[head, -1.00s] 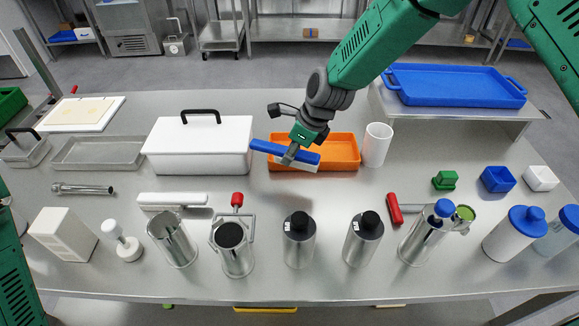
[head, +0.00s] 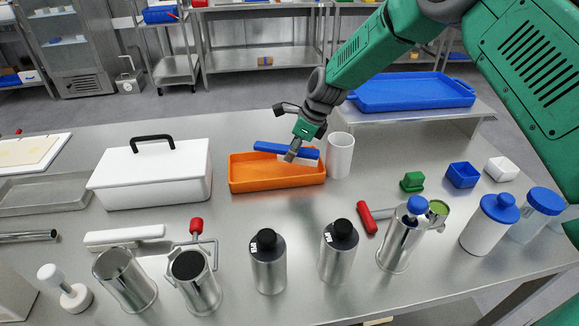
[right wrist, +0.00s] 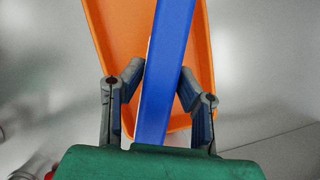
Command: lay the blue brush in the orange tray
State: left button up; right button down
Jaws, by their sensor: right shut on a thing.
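The blue brush (head: 270,147) has a blue back and pale bristles on its underside. My right gripper (head: 293,155) is shut on it, and the brush lies across the jaws over the orange tray (head: 238,183). In the right wrist view the brush (right wrist: 165,75) runs between the two fingers (right wrist: 155,95), with the orange tray (right wrist: 112,30) behind it. The brush looks to be within the tray's outline in the head view; I cannot tell whether it touches the tray floor. My left gripper is out of view.
A white cup (head: 340,156) stands close to the tray's right end. A white lidded box (head: 150,180) is to its left. Several steel bottles and jars stand in front. A blue tray (head: 412,92) rests on a raised shelf behind right.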

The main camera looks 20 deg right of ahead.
aim_at(292, 172)
notch_tip(292, 172, down, 4)
jog(key=shift+a+r, duration=0.15)
jog(key=shift+f, duration=0.3)
jog(key=shift+d, duration=0.2)
jog(key=c, duration=1.2)
grip_release()
jog(key=shift+a, duration=0.1)
jog(key=shift+r, duration=0.1)
jog(key=shift+r, duration=0.3)
jog(key=p+v, duration=0.1)
jog(key=v, duration=1)
jog(key=shift+s+r, duration=0.15)
